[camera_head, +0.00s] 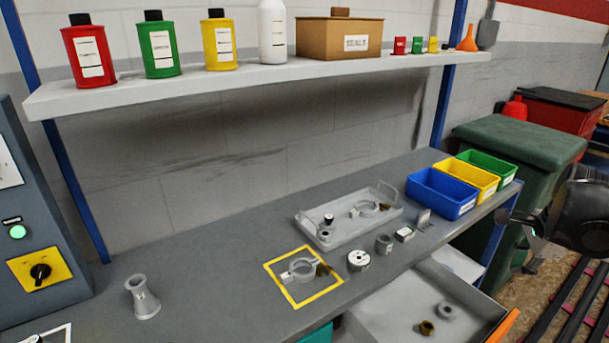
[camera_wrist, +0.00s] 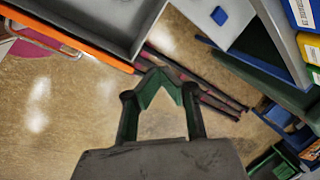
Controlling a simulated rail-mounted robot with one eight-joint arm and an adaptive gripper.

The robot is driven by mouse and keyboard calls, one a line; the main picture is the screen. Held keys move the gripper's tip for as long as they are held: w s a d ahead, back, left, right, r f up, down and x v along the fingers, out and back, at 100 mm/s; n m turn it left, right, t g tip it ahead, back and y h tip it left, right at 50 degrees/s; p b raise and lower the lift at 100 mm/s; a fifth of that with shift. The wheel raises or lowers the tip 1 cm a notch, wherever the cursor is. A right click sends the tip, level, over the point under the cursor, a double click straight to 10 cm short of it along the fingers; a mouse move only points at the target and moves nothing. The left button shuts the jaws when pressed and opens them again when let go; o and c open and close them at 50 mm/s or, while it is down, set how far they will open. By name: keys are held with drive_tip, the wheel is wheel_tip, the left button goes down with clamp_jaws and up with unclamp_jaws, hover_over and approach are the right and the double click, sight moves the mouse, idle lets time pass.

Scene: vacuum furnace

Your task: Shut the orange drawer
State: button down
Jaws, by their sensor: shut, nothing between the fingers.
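The orange drawer stands open under the workbench; its grey tray (camera_head: 390,318) and part of its orange front (camera_head: 503,326) show at the bottom of the head view. A brown ring and a grey ring lie in it. In the wrist view its orange front (camera_wrist: 75,38) runs along the upper left, with the grey tray (camera_wrist: 90,15) behind it. My gripper (camera_head: 505,217) is at the right of the head view, out beyond the bench edge. In the wrist view my gripper (camera_wrist: 160,72) is shut and empty, its tips apart from the drawer front in the picture.
The workbench (camera_head: 210,285) carries a grey tray (camera_head: 330,238), small metal parts and blue, yellow and green bins (camera_head: 440,192). A green container (camera_head: 520,145) stands behind my arm. Dark rails (camera_wrist: 200,85) cross the floor. Open floor (camera_wrist: 60,120) lies in front of the drawer.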

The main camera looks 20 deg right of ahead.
drive_tip(key=s+a+f+m+t+y, duration=0.1)
drive_tip(key=s+f+m+y, duration=0.3)
drive_tip(key=s+m, duration=0.85)
drive_tip(key=w+a+f+n+h+b, duration=0.1)
drive_tip(key=w+a+f+n+b, duration=0.2)
drive_tip(key=f, duration=0.7)
drive_tip(key=shift+w+b, duration=0.35)
drive_tip(key=shift+w, duration=0.25)
drive_tip(key=shift+n, duration=0.25)
